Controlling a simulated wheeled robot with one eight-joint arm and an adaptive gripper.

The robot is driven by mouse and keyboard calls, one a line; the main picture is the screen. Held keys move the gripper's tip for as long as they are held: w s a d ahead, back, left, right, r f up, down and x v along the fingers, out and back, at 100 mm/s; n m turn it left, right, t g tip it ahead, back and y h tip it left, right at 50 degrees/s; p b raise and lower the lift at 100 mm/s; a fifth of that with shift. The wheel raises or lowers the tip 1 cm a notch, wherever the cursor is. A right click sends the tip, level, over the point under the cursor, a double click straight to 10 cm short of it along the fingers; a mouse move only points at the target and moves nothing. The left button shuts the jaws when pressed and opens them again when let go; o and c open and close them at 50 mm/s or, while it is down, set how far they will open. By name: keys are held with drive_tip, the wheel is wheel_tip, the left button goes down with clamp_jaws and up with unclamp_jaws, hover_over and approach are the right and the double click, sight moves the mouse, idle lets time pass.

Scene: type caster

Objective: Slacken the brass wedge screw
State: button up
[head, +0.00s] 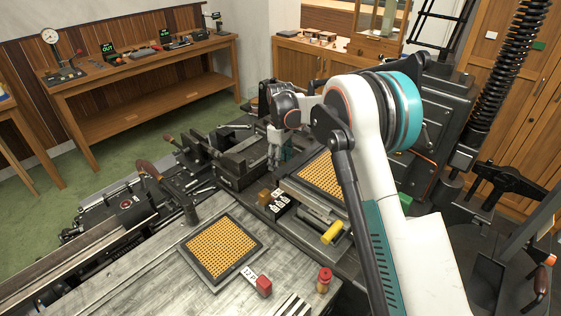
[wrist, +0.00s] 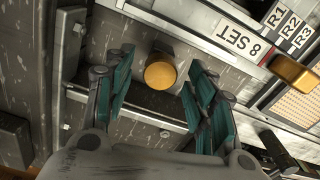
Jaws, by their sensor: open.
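A round brass screw head (wrist: 160,72) shows in the wrist view, set against a scratched grey metal face; it looks like the wedge screw. My gripper (wrist: 158,88) is open, with its teal-padded fingers to the left and right of the brass head. I see a gap on each side, and cannot tell how far the fingertips reach past it. In the head view my gripper (head: 279,158) hangs over the dark machine beside the gridded tray; the brass head is hidden there.
In the head view a gridded tray (head: 188,243), a red block (head: 264,286) and a yellow cylinder (head: 333,232) lie near my arm. A vise-like block (head: 238,168) stands left of my gripper.

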wheel_tip(320, 180, up, 12)
drive_tip(key=shift+f, duration=0.2)
idle(0.4)
drive_tip(key=s+d+r+m+t+b, duration=0.1)
drive_tip(key=s+d+r+m, duration=0.2)
drive_tip(key=s, duration=0.4)
drive_tip(key=s+d+r+m+t+b, duration=0.1)
drive_tip(key=s+d+r, duration=0.35)
drive_tip(key=s, duration=0.25)
drive_tip(key=s+d+r+m+t, duration=0.2)
drive_tip(key=s+d+r, duration=0.15)
drive_tip(key=s, duration=0.35)
drive_tip(key=s+d+f+m+t+b, duration=0.1)
drive_tip(key=s+f, duration=0.3)
drive_tip(key=s, duration=0.7)
drive_tip(key=s+d+f+m+t+b, duration=0.1)
drive_tip(key=s+d+f+m, duration=0.3)
drive_tip(key=s, duration=0.6)
drive_tip(key=shift+s+f+t, duration=0.35)
drive_tip(key=shift+f+t, duration=0.05)
drive_tip(key=shift+t, duration=0.2)
